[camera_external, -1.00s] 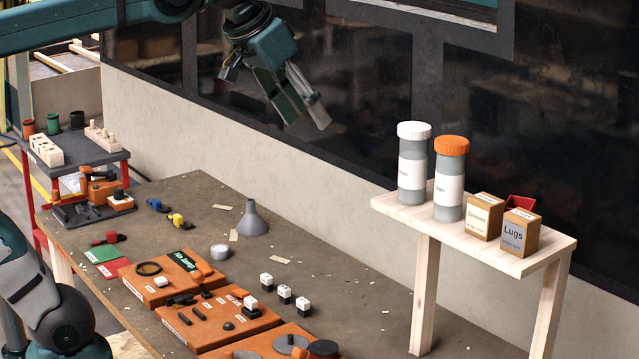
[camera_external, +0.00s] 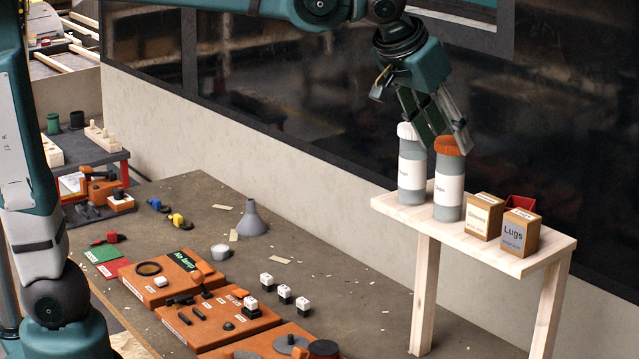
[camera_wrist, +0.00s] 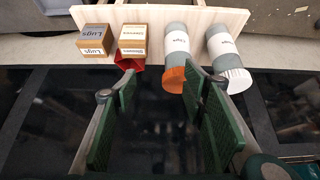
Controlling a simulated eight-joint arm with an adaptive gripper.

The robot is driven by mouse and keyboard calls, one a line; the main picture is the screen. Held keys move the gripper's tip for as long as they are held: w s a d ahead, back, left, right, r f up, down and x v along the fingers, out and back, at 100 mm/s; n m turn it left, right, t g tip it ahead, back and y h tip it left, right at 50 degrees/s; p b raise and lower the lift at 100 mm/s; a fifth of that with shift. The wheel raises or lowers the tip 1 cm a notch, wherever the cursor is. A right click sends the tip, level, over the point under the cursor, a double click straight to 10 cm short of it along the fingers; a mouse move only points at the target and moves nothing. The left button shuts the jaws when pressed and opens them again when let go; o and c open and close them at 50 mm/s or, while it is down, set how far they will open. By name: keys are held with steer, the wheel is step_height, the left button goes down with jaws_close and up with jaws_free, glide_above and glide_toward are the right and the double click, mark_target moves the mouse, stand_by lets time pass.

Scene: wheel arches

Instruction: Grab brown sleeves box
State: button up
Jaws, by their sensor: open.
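The brown sleeves box (camera_external: 484,216) stands on the small wooden shelf (camera_external: 405,212), between the orange-capped bottle and the Lugs box (camera_external: 519,233). In the wrist view the sleeves box (camera_wrist: 132,42) shows its label at upper left of centre, with a red bin touching or close to it. My gripper (camera_external: 448,143) is open and empty, above the shelf near the tops of the bottles. In the wrist view its green finger pads (camera_wrist: 162,128) are spread wide, with nothing between them.
A white-capped bottle (camera_external: 412,170) and an orange-capped bottle (camera_external: 448,185) stand on the shelf left of the boxes. A red bin (camera_external: 520,203) sits behind the boxes. The dark window wall (camera_external: 300,90) runs behind. The workbench below holds orange trays (camera_external: 170,278) and a grey funnel (camera_external: 251,220).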

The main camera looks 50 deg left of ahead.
steer(key=w+d+p, duration=0.1)
steer(key=d, duration=0.5)
glide_toward(485, 200)
steer(key=x, duration=0.3)
steer(key=shift+f, duration=0.1)
steer(key=shift+w, duration=0.1)
steer(key=shift+x, duration=1.25)
steer(key=shift+w+f, duration=0.1)
steer(key=shift+f, duration=0.05)
steer(key=shift+x, duration=2.45)
steer(key=shift+a, duration=0.1)
